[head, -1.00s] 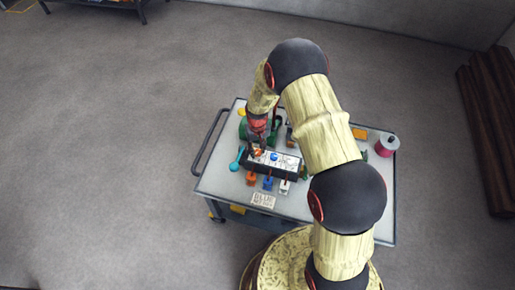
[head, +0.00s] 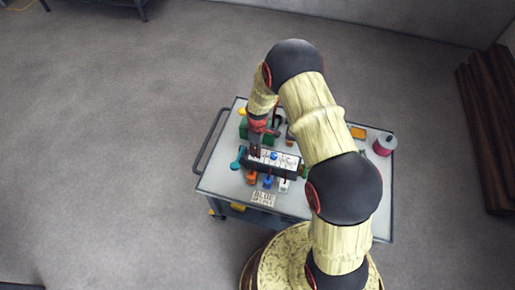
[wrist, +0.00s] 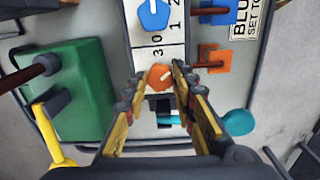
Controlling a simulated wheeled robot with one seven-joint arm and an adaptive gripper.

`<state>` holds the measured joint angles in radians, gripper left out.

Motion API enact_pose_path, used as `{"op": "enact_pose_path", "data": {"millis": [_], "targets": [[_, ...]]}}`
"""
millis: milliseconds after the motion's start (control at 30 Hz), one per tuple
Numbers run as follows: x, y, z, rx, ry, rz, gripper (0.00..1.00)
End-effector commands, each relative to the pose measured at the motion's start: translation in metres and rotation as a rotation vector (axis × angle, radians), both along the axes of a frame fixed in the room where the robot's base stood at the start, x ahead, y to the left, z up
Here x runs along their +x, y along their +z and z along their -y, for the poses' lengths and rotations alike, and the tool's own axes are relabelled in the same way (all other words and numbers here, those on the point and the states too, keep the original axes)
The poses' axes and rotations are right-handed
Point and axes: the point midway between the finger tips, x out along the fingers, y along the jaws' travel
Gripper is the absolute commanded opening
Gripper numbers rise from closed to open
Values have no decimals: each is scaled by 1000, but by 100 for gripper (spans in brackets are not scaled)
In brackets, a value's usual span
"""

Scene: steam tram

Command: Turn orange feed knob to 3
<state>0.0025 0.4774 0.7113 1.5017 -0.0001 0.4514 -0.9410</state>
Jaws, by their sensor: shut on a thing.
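The orange feed knob (wrist: 160,77) is at the near end of a white panel strip (wrist: 157,62) in the wrist view. A short pale pointer line shows on its face. The printed figures 0 and 3 show just above it; part of its scale is hidden. My gripper (wrist: 161,73) is shut on the orange knob, one finger on each side. In the head view, my gripper (head: 254,151) is at the left end of the control box (head: 280,164) and hides the knob.
A blue knob (wrist: 153,13) is farther along the panel. Orange (wrist: 213,60) and blue (wrist: 216,12) levers stand beside it. A green block (wrist: 75,85), yellow handle (wrist: 50,135) and turquoise round piece (wrist: 238,122) are close by. A sign (head: 263,198) reading BLUE lies in front.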

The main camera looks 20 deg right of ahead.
Motion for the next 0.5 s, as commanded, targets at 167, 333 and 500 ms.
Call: {"op": "enact_pose_path", "data": {"millis": [167,333,500], "targets": [[0,1,0,0,165,0,1],[0,1,0,0,326,1,1],[0,0,0,0,485,1,1]]}}
